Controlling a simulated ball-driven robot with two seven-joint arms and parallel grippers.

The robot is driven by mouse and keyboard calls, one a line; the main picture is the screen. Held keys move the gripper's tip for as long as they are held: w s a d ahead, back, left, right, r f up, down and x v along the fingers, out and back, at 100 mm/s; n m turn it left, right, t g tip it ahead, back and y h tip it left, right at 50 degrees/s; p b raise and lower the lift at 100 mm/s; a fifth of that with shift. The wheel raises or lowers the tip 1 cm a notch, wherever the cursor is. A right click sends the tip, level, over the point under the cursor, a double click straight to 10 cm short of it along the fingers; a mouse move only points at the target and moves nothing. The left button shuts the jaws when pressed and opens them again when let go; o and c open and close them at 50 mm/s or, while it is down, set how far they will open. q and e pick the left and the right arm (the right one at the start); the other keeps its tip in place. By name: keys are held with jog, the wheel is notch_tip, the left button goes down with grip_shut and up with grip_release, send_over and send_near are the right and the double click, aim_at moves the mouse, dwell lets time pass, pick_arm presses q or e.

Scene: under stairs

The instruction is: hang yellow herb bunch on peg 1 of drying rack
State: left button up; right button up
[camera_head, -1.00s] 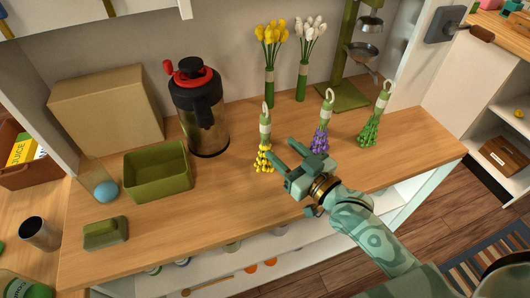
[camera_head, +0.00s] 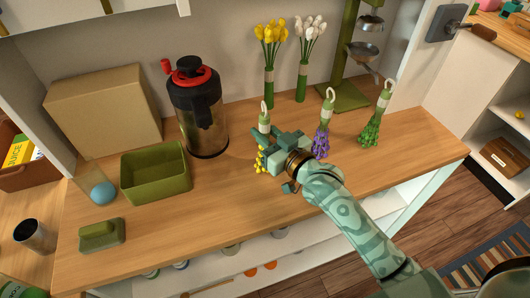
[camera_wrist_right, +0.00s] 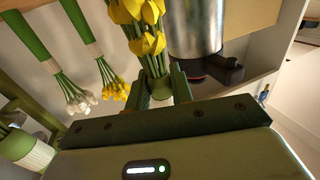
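The yellow herb bunch (camera_head: 260,158) stands on the wooden counter with its flowers down and a pale loop on top. My right gripper (camera_head: 262,138) is at its stem and partly covers it. In the right wrist view the bunch (camera_wrist_right: 143,40) shows up close, its green stem between the two fingers (camera_wrist_right: 161,88). Whether the fingers press on the stem cannot be told. The purple bunch (camera_head: 321,144) and green bunch (camera_head: 371,130) stand to the right. No drying rack with pegs can be made out. My left gripper is not in view.
A black and steel flask (camera_head: 208,130) stands left of the bunch, with a green bin (camera_head: 155,185) beyond it. Vases of yellow (camera_head: 270,80) and white flowers (camera_head: 303,75) stand behind. A green stand with metal bowls (camera_head: 345,92) is at back right.

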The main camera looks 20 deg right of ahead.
jog(key=shift+f, duration=0.1)
grip_shut()
notch_tip(320, 180, up, 9)
jog(key=p, duration=0.3)
jog(key=shift+r+p, duration=0.2)
jog(key=shift+p, duration=0.1)
jog(key=shift+r, duration=0.35)
jog(key=shift+o, duration=0.2)
grip_release()
grip_shut()
